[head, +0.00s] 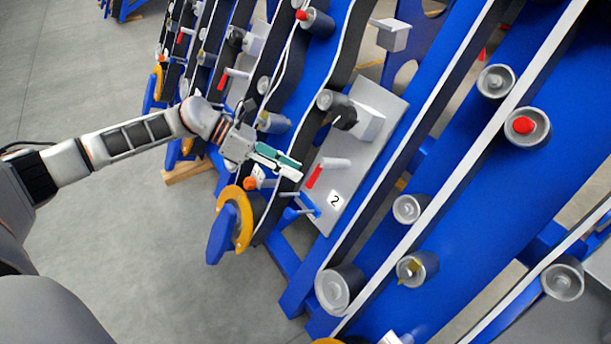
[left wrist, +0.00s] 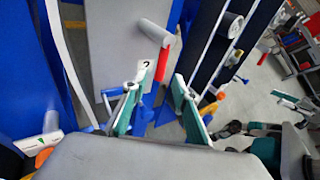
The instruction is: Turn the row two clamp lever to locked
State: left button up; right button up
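The row two clamp lever (head: 314,177) has a red handle and a pale grey cylindrical hub, and sits on a grey plate (head: 345,170) marked "2". In the head view the red handle slants down and left from the hub. My left gripper (head: 299,170) is just left of the handle, with its fingers apart. In the left wrist view the lever's red handle (left wrist: 161,64) shows beyond and between the open fingertips (left wrist: 155,86); I see no contact.
A dark knob on a grey block (head: 366,122) stands on the plate above the lever. Blue slanted rails with rollers (head: 408,208) fill the right; open floor lies left.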

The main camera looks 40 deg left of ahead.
pick_arm(q)
jog(key=v, duration=0.5)
jog(key=shift+s+a+r, duration=0.1)
jog(key=shift+a, duration=0.1)
dwell(0.3)
